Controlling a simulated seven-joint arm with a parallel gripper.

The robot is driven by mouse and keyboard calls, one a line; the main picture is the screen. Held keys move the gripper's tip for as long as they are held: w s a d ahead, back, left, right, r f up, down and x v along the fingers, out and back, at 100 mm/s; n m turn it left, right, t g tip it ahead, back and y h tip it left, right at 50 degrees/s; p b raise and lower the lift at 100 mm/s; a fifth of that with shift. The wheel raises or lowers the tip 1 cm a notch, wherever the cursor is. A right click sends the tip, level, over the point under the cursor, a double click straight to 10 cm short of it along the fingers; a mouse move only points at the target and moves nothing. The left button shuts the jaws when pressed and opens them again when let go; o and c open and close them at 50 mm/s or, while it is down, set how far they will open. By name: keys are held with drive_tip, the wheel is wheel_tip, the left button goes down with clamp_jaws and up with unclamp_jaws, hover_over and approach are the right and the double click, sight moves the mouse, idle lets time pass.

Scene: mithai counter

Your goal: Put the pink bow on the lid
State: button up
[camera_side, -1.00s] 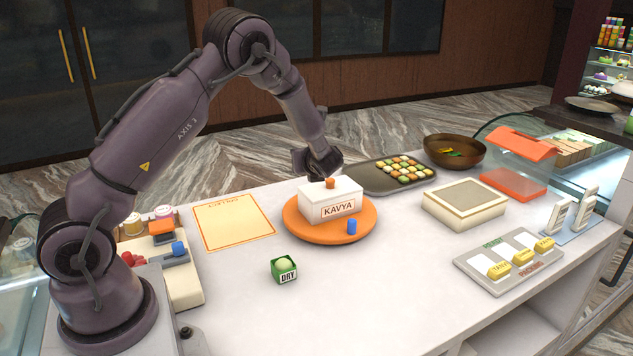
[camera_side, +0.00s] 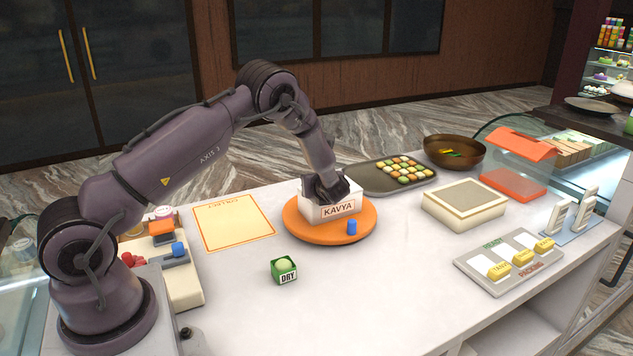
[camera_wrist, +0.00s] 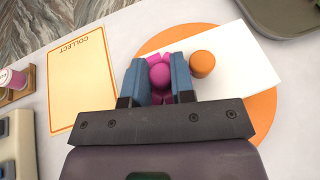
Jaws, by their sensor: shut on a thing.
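A white box labelled KAVYA (camera_side: 345,209) sits on a round orange stand (camera_side: 302,233). Its white lid (camera_wrist: 240,70) fills much of the wrist view's right half. An orange round piece (camera_wrist: 202,64) rests on the lid, just right of my gripper. My gripper (camera_wrist: 160,75) is shut on the pink bow (camera_wrist: 159,73), held between its two blue fingers. The bow is over the left part of the lid; whether it touches the lid I cannot tell. In the side view my gripper (camera_side: 333,192) is low over the box top and hides the bow.
A blue cylinder (camera_side: 352,228) stands on the orange stand's front right. A COLLECT sheet (camera_side: 234,222) lies left, and a green DRY box (camera_side: 284,271) stands in front. A sweets tray (camera_side: 365,185) is behind right. The front middle counter is clear.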

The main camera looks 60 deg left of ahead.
drive_tip(key=o, duration=0.6)
drive_tip(key=shift+r, duration=0.2)
drive_tip(key=v, duration=1.1)
drive_tip(key=s+d+r+n+g+h, duration=0.2)
drive_tip(key=s+d+r+n+h, duration=0.4)
drive_tip(key=s+r+n, duration=0.6)
drive_tip(key=s+d+r+n+t+h, duration=0.2)
drive_tip(key=s+d+r+n+h, duration=0.1)
drive_tip(key=s+d, duration=0.3)
drive_tip(key=s+d+r+n+t+h, duration=0.2)
drive_tip(key=s+d+r+n+h, duration=0.2)
drive_tip(key=s+d+n, duration=0.1)
drive_tip(key=shift+s+d+r+n+t, duration=0.15)
drive_tip(key=shift+s+d+n+t, duration=0.2)
drive_tip(key=shift+s+d, duration=0.6)
